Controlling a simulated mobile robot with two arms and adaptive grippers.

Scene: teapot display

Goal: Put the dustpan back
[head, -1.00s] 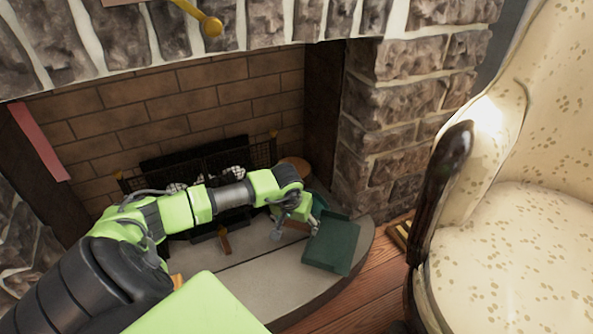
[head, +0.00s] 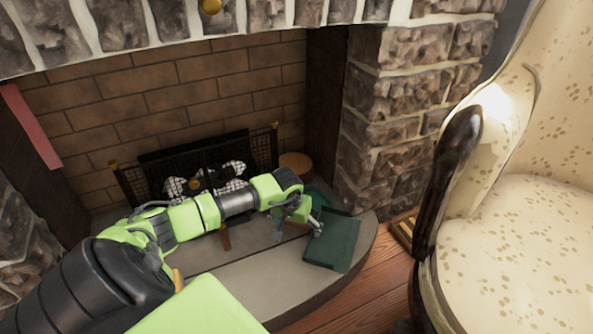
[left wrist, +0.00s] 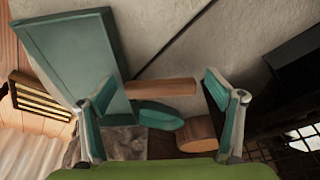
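The dustpan (head: 333,242) is a flat dark green pan on the right part of the hearth. In the left wrist view its teal pan (left wrist: 68,52) is at upper left, and its wooden handle (left wrist: 165,87) points right. My left gripper (head: 297,229) is at the handle side of the pan. In the left wrist view its two teal-padded fingers (left wrist: 160,92) are wide apart, with the handle appearing between them. I cannot tell whether either finger touches it. My right gripper is not in view.
A round wooden piece (head: 296,161) and a teal rounded thing (head: 316,196) are behind the dustpan. The fireplace grate (head: 140,178) stands behind my arm. A stone pillar (head: 400,120) and a cream armchair (head: 520,250) are to the right. Wooden floor (head: 345,295) shows before the hearth.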

